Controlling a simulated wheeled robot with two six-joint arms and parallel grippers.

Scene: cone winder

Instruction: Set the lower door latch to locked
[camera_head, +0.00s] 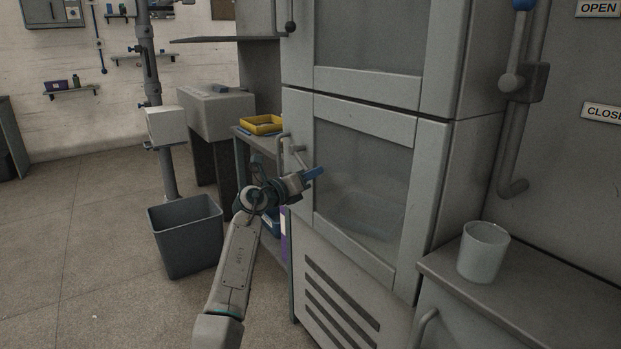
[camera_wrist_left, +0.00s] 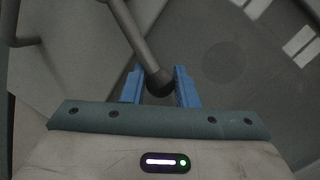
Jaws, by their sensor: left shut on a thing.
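The lower door (camera_head: 375,120) of the tall grey cabinet is closed, with a large dark window. Its latch (camera_head: 300,158) is a short grey lever near the door's left edge, slanting down to the right. My left gripper (camera_head: 316,174) is at the lever's lower end. In the left wrist view the latch rod (camera_wrist_left: 127,32) comes down from the top and ends in a dark round knob (camera_wrist_left: 160,82) between the blue fingers of the left gripper (camera_wrist_left: 160,88). The gripper is shut on this knob. My right gripper is not in view.
A grey pull handle (camera_head: 280,150) is just left of the latch. A yellow tray (camera_head: 262,125) sits on a shelf behind. A grey bin (camera_head: 186,237) stands on the floor at left. A white cup (camera_head: 483,252) stands on the counter (camera_head: 530,285) at right. Floor at left is open.

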